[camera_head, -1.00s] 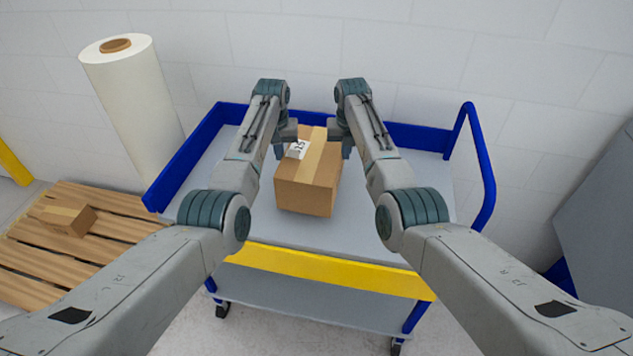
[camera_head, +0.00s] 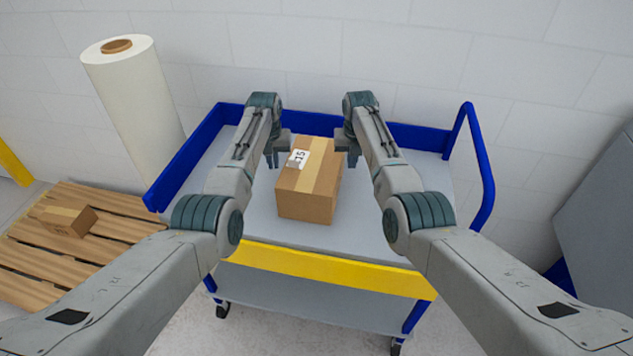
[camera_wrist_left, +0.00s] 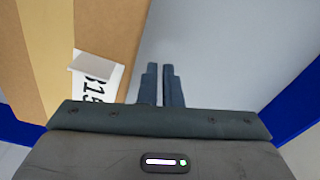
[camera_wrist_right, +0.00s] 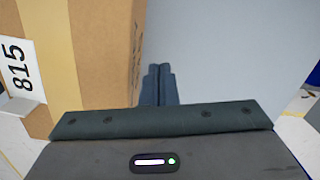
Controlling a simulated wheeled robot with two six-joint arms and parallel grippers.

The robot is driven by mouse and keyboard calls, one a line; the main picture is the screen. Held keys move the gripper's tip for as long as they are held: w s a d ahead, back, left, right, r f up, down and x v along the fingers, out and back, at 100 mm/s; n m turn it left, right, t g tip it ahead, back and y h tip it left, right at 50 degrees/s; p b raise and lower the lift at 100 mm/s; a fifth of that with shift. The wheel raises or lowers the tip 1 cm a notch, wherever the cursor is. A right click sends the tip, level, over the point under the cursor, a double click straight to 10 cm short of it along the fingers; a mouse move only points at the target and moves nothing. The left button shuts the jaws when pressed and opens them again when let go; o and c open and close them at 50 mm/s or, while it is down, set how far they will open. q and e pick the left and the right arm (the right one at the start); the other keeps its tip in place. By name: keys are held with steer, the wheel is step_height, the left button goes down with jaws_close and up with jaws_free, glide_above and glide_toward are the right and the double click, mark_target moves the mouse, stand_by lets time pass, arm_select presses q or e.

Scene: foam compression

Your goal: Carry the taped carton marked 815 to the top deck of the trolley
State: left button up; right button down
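The taped brown carton marked 815 (camera_head: 308,195) stands upright on the grey top deck (camera_head: 405,225) of the blue trolley, near its middle. Its white label shows in the left wrist view (camera_wrist_left: 98,80) and the right wrist view (camera_wrist_right: 17,65). My left gripper (camera_head: 271,162) is at the carton's left side, with a gap between. Its fingers (camera_wrist_left: 162,85) are nearly together, with nothing between them. My right gripper (camera_head: 352,160) is at the carton's right side, with its fingers (camera_wrist_right: 157,85) together and empty; in the head view it is very near the carton's far right edge.
A smaller carton (camera_head: 68,219) lies on a wooden pallet (camera_head: 30,285) at left. A tall white roll (camera_head: 130,105) stands behind the pallet. The trolley has a blue rim (camera_head: 195,155) and a blue handle (camera_head: 480,165) at right. The deck around the carton is clear.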

arm_select(q)
steer(key=shift+o, duration=1.3)
steer(key=shift+a, duration=0.55)
steer(key=shift+a+f, duration=0.1)
steer(key=shift+a, duration=0.05)
arm_select(e)
steer(key=shift+d+f, duration=0.1)
steer(key=shift+d, duration=0.6)
steer(key=c, duration=1.7)
jaws_free()
arm_select(q)
step_height(320, 180, up, 12)
steer(key=shift+s, duration=0.35)
arm_select(e)
steer(key=shift+s+r, duration=0.2)
steer(key=shift+r, duration=3.55)
